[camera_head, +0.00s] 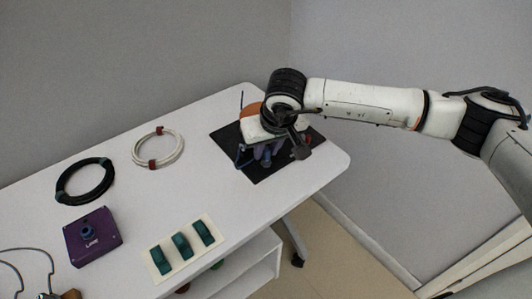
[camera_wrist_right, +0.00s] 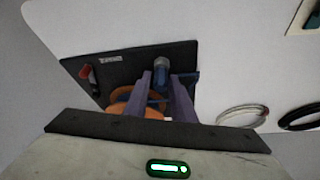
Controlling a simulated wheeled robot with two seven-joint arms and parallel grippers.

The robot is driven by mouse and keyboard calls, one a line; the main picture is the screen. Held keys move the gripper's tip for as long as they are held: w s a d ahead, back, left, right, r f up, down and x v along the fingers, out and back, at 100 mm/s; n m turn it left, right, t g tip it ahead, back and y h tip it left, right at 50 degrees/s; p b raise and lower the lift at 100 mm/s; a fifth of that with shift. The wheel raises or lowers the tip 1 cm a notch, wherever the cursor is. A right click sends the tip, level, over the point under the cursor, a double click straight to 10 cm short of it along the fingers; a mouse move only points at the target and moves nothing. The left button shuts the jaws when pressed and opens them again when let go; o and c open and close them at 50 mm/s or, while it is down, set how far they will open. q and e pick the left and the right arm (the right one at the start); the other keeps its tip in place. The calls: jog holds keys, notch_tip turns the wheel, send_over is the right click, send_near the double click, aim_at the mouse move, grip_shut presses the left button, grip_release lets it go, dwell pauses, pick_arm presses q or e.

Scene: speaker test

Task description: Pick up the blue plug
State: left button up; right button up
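The blue plug (camera_wrist_right: 158,78) has a grey end and shows between the two purple fingers of my right gripper (camera_wrist_right: 162,84) in the right wrist view. The fingers are apart, one on each side of it; whether they press on it I cannot tell. In the head view my right gripper (camera_head: 265,152) is low over the black mat (camera_head: 262,174) at the table's far right end, and the wrist hides much of what is there. My left gripper is not in view.
Orange coiled cable (camera_wrist_right: 124,97) lies beside the fingers, and a red plug (camera_wrist_right: 86,72) is on the mat. A white cable coil (camera_head: 158,148), a black cable coil (camera_head: 85,181), a purple box (camera_head: 92,238) and a board with teal blocks (camera_head: 182,246) occupy the white table (camera_head: 150,205).

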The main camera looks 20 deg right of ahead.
aim_at(266, 148)
grip_shut()
jog(key=shift+r, duration=0.15)
notch_tip(266, 148, up, 10)
jog(key=shift+f, duration=0.1)
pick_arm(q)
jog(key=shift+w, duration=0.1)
